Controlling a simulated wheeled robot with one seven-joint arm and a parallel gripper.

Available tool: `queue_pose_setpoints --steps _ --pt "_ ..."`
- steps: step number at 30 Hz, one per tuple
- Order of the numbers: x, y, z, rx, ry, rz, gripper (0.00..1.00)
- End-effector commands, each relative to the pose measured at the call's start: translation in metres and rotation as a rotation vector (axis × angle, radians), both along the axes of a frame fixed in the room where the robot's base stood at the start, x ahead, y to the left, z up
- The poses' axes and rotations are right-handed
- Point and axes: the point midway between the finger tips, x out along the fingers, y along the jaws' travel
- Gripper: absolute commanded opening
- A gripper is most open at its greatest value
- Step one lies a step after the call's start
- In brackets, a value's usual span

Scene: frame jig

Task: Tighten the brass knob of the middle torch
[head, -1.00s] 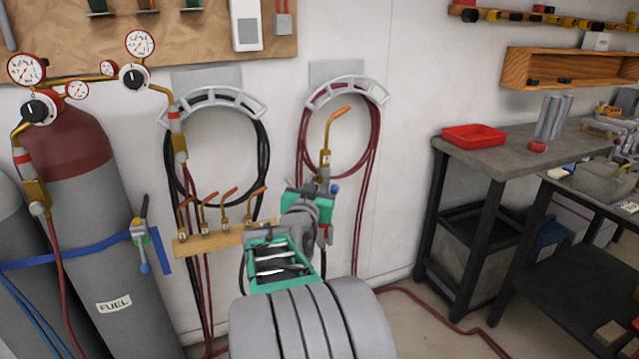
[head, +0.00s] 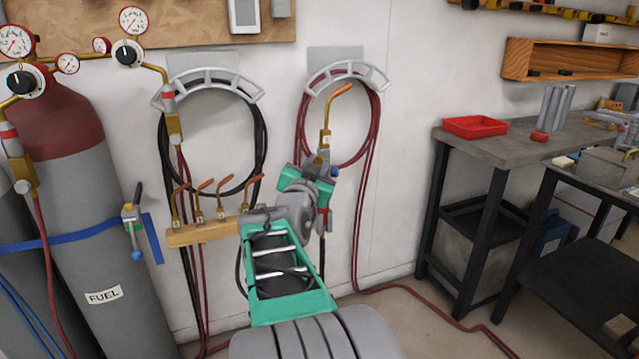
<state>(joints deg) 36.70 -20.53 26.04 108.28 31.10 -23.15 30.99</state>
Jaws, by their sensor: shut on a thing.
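A torch with a curved copper tip and a brass-coloured neck (head: 326,139) stands upright in front of the red hose coil. My gripper (head: 319,172) is shut on this torch just below its neck; the fingers and wrist hide much of the grip area. A blue knob shows at its right, and a red-banded lower part (head: 323,214) shows below. I cannot tell which part the fingers press on, or make out a separate brass knob. Another torch-like handle (head: 132,222) with a blue knob hangs by the fuel cylinder at the left.
A wooden rack (head: 188,237) with several copper tips is left of my arm. The fuel cylinder (head: 90,245) with gauges stands farther left. A workbench with a red tray (head: 474,127) is at the right. A red hose (head: 425,299) runs along the floor.

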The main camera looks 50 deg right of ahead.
Motion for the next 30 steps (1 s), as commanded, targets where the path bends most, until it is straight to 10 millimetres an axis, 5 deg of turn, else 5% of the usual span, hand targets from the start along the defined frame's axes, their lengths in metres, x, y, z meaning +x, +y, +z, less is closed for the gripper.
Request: queue_pose_setpoints --steps 1,17,18,25,30 --pt "0.0 0.0 -0.012 0.009 -0.038 0.0 0.0" --pt "0.0 0.0 -0.002 0.045 -0.144 0.0 0.0" --pt "0.0 0.0 -0.002 0.045 -0.144 0.0 0.23" --pt "0.0 0.0 -0.001 0.043 -0.144 0.001 0.42" --pt "0.0 0.0 -0.001 0.043 -0.145 0.001 0.43"
